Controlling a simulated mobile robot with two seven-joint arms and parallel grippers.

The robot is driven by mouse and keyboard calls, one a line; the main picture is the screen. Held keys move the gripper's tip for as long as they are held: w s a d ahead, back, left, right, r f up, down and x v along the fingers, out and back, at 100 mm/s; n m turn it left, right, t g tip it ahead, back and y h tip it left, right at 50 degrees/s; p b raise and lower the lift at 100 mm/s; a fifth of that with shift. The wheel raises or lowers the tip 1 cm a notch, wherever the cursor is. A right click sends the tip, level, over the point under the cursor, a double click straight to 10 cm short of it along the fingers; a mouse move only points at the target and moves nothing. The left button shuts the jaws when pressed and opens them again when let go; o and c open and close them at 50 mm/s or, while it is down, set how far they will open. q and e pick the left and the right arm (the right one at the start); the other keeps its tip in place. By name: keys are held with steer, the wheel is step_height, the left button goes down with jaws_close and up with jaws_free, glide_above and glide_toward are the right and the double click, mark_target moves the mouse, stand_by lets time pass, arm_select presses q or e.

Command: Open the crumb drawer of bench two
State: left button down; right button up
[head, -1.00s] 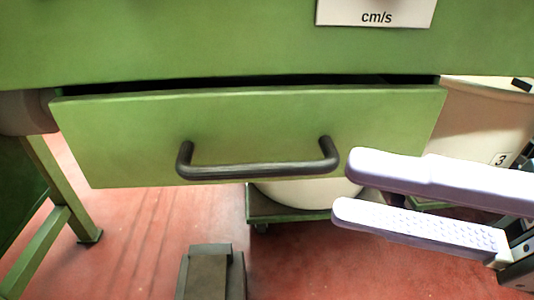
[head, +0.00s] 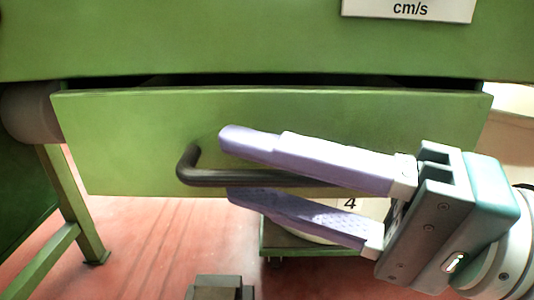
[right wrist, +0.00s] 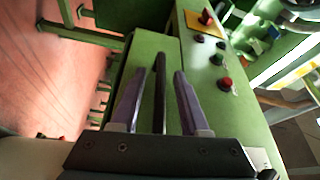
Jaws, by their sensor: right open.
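The drawer (head: 120,130) is a green panel under the green bench (head: 200,45), with a dark gap along its top edge. Its dark bar handle (head: 195,172) runs across the front. My right gripper (head: 230,166) reaches in from the right, open, one pale purple finger above the bar and one below. The fingers hide the handle's right part in the head view. In the right wrist view the handle (right wrist: 160,92) stands between the two fingers (right wrist: 160,74), with gaps on both sides. No bench number is readable. My left gripper is not in view.
A pale container marked 4 (head: 350,203) stands below the drawer on a low green trolley (head: 285,242). A green leg frame (head: 85,232) stands at left. The right wrist view shows a bench panel with a red button (right wrist: 225,84). Red floor lies open at lower left.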

steer(key=shift+c, duration=0.4)
jaws_close()
steer(key=shift+f, duration=0.1)
stand_by(0.9)
